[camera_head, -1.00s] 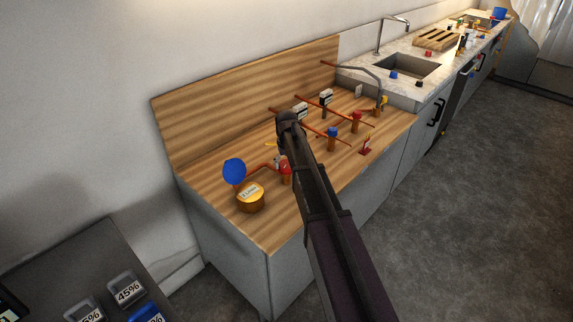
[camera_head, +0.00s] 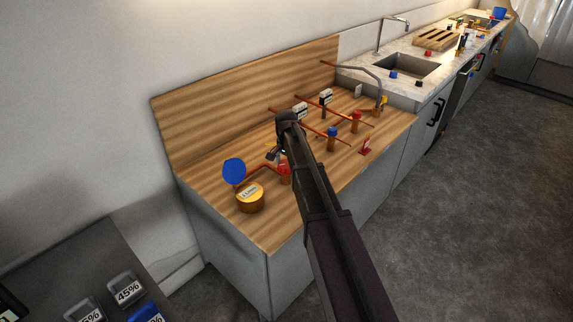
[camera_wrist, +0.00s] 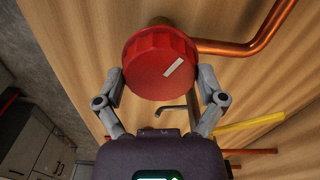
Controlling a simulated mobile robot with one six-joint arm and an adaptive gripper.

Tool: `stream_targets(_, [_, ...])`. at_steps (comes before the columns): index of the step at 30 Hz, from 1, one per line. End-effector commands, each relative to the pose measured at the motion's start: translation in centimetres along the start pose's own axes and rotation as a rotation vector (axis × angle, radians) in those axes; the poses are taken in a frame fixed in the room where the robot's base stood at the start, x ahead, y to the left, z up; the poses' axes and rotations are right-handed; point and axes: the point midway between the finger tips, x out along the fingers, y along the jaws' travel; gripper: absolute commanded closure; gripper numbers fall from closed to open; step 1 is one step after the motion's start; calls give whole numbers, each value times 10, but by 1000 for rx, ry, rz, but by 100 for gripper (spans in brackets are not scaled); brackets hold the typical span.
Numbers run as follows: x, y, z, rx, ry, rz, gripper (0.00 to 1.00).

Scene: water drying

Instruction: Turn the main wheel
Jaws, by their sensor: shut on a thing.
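A red ribbed wheel (camera_wrist: 160,62) with a white line on its face fills the upper middle of the wrist view. My gripper (camera_wrist: 161,78) has one finger on each side of its lower rim and is shut on it. The white mark slants up to the right. In the head view the red wheel (camera_head: 284,169) shows low beside my gripper (camera_head: 277,154), partly hidden by it and my arm. It sits on copper piping above the wooden counter (camera_head: 215,207).
A blue disc (camera_head: 234,172) and a round brass gauge (camera_head: 250,198) stand left of the red wheel. A blue-topped valve (camera_head: 332,132), a red-topped valve (camera_head: 355,119) and copper pipes lie right of my arm. The counter's front left is clear.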

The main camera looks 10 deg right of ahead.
Motion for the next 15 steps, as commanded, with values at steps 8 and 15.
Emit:
stream_targets(8, [0,2,2,86,-5,5,59])
stream_targets(15, [0,2,3,95,-5,4,59])
